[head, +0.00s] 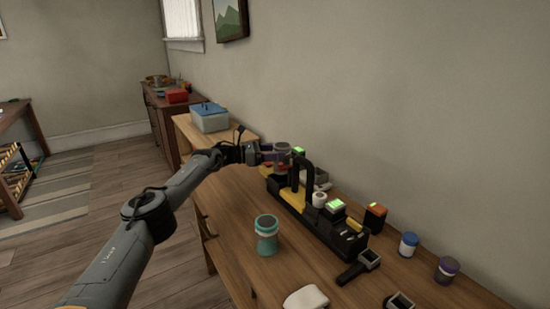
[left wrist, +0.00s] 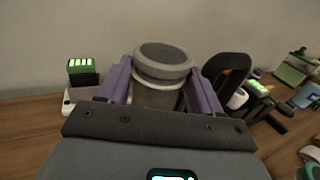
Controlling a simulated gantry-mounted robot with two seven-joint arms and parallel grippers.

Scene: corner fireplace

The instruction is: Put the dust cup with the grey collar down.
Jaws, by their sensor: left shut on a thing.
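The dust cup with the grey collar (head: 282,147) is held upright at the far end of the table. My left gripper (head: 272,153) is shut on it. In the left wrist view, the grey-collared cup (left wrist: 162,68) stands between the purple fingers of my left gripper (left wrist: 160,95), its dark clear body partly hidden by the gripper. Whether its base touches anything is hidden. My right gripper is not in view.
A black and yellow caddy (head: 305,216) with a tall handle stands close by. A battery with green lights (left wrist: 81,65) is left of the cup in the wrist view. A teal-collared cup (head: 266,235), blue-lidded cup (head: 409,245) and purple-collared cup (head: 447,269) stand nearer. Bare tabletop (head: 228,205) lies left of the caddy.

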